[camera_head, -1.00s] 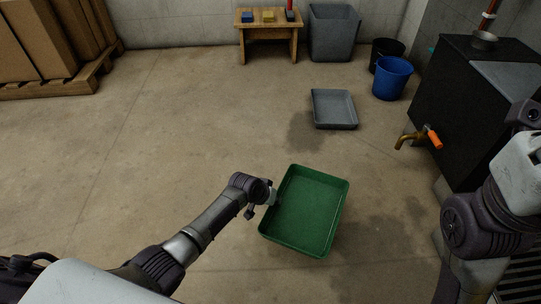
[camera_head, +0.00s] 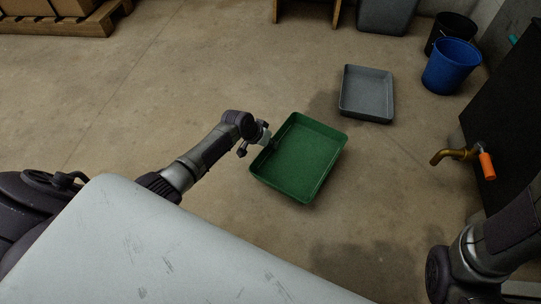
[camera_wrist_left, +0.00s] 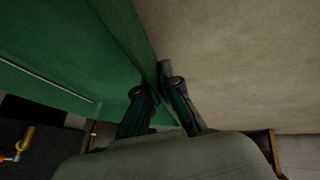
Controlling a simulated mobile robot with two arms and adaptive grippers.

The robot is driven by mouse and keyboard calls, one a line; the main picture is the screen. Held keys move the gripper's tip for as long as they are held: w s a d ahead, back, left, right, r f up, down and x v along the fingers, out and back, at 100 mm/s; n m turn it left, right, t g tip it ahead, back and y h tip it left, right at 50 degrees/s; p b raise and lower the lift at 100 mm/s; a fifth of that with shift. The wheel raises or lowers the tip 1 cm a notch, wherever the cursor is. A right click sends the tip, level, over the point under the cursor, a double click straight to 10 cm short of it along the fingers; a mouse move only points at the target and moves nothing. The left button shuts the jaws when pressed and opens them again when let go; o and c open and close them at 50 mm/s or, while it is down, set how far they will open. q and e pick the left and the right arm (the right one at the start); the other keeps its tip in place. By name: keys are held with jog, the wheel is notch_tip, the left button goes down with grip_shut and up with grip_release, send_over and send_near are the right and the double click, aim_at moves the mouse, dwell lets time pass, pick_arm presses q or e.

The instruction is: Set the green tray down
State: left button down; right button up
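The green tray (camera_head: 303,163) is empty and sits near the middle of the head view. My left gripper (camera_head: 268,139) is at its left rim. In the left wrist view, the two fingers (camera_wrist_left: 165,88) close on either side of the tray wall (camera_wrist_left: 120,35). The tray looks roughly level in the head view. I cannot tell whether its underside touches the floor. My right arm shows at the right edge of the head view, but its gripper is out of view.
A grey tray (camera_head: 366,95) lies on the floor beyond the green one. A blue bucket (camera_head: 450,68) and black bucket (camera_head: 449,35) stand at the back right. A brass tap with an orange handle (camera_head: 487,165) juts from a dark tank. Concrete floor (camera_head: 130,110) is clear on the left.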

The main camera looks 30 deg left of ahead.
pick_arm(q)
jog(key=shift+a+f, duration=0.25)
jog(key=shift+a, duration=0.05)
jog(key=shift+a+f, duration=0.1)
notch_tip(320, 180, down, 4)
jog(key=b, duration=0.4)
jog(key=shift+r, duration=0.25)
jog(key=shift+f, duration=0.15)
jog(key=c, duration=1.3)
grip_release()
